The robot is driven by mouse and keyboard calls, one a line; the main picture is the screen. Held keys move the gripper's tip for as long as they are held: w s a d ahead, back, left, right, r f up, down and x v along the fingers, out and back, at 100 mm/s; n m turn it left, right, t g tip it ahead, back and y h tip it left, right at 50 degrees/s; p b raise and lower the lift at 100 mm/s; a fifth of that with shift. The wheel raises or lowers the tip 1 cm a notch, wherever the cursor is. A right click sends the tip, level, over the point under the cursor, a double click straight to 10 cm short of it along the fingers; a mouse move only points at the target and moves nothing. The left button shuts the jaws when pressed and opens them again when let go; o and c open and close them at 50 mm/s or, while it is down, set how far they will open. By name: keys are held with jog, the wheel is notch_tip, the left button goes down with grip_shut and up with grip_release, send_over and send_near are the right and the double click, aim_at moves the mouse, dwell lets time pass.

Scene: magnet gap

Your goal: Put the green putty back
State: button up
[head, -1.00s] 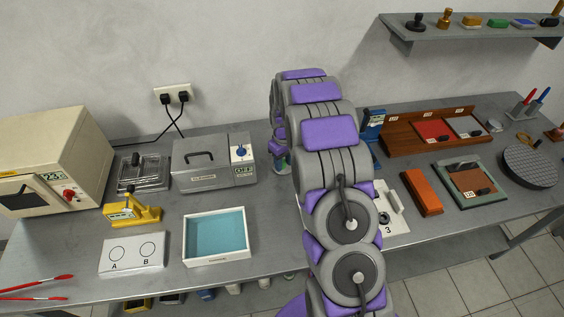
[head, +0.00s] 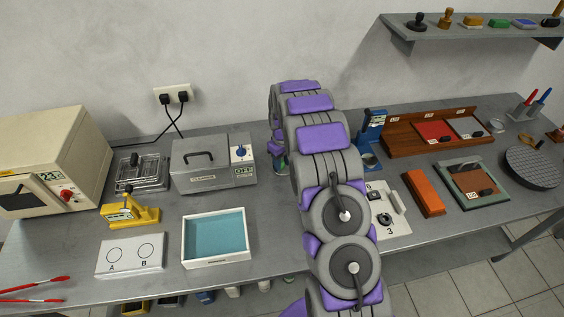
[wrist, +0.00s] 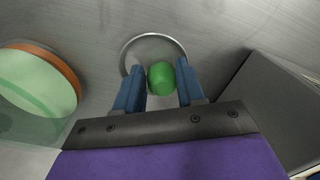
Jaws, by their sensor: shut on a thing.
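In the wrist view, the green putty (wrist: 161,80) is a small rounded lump between the blue fingers of my gripper (wrist: 159,66). The gripper is shut on it. A thin round metal rim (wrist: 127,50) shows on the grey surface just beyond the putty. I cannot tell whether the putty touches that surface.
In the wrist view, a clear greenish round vessel with an orange rim (wrist: 52,58) is at left, and a grey box wall (wrist: 268,105) at right. In the head view, a grey cleaner (head: 213,164) stands left of my arm and a blue press (head: 371,135) right of it.

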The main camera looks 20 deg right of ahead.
aim_at(283, 162)
jog(key=o, duration=0.9)
jog(key=shift+o, duration=0.2)
notch_tip(283, 162, up, 11)
jog(key=p, duration=0.2)
jog(key=s+a+r, duration=0.5)
jog(key=s+r, duration=0.4)
jog(key=r, duration=0.1)
jog(key=s+a+r+m, duration=0.1)
jog(key=s+a+r, duration=0.1)
jog(key=s, duration=1)
jog(key=s+a+r+m+g, duration=0.1)
jog(key=s+a, duration=0.2)
jog(key=s, duration=0.9)
jog(key=s+a+r+m, duration=0.1)
jog(key=s+a+r, duration=0.1)
jog(key=s, duration=1)
jog(key=shift+s+a+r+g, duration=0.3)
jog(key=shift+s+a+r, duration=0.05)
jog(key=shift+a, duration=0.2)
